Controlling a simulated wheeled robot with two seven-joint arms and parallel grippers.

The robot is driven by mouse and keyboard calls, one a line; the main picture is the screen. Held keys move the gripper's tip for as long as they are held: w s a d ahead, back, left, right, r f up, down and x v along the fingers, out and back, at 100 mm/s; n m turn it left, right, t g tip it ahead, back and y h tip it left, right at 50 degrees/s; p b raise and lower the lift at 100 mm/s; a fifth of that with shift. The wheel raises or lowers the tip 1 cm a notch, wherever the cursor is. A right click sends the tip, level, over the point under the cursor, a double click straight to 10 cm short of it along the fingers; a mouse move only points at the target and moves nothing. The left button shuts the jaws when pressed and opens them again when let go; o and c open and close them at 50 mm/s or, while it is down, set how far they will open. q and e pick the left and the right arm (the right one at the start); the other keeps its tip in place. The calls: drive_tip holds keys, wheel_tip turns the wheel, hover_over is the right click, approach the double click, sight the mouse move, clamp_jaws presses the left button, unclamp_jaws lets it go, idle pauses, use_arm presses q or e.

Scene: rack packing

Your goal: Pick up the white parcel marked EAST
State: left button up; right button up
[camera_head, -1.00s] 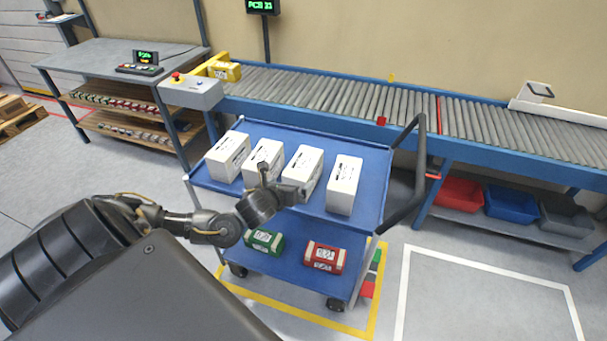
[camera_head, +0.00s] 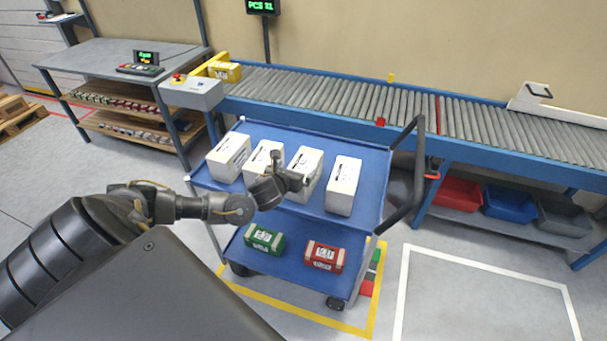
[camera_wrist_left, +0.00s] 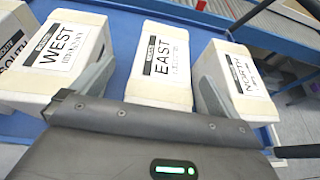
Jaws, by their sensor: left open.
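The white parcel marked EAST (camera_wrist_left: 160,62) shows in the middle of the left wrist view, its label facing up. In the head view it appears to be the third parcel (camera_head: 311,163) from the left on the blue cart's top shelf, partly covered by my gripper. My left gripper (camera_head: 291,170) is open and empty. In the left wrist view its fingers (camera_wrist_left: 152,86) spread to either side of the EAST parcel. I cannot tell whether they touch it. My right gripper is not in view.
White parcels marked WEST (camera_wrist_left: 62,50) and NORTH (camera_wrist_left: 238,80) stand close on either side, with SOUTH (camera_wrist_left: 12,40) farther left. Green (camera_head: 264,239) and red (camera_head: 324,257) boxes lie on the lower shelf. The cart's black handle (camera_head: 408,180) is at right, a roller conveyor (camera_head: 340,97) behind.

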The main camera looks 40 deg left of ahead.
sight(303, 164)
use_arm(q)
drive_tip(key=x, duration=0.1)
drive_tip(key=p+x, duration=0.1)
drive_tip(key=x, duration=0.1)
drive_tip(key=shift+w+d, duration=0.2)
drive_tip(key=shift+w, duration=0.15)
drive_tip(key=shift+w+a+f, duration=0.15)
drive_tip(key=shift+w+f, duration=0.2)
drive_tip(key=shift+w, duration=0.2)
drive_tip(key=c, duration=1.7)
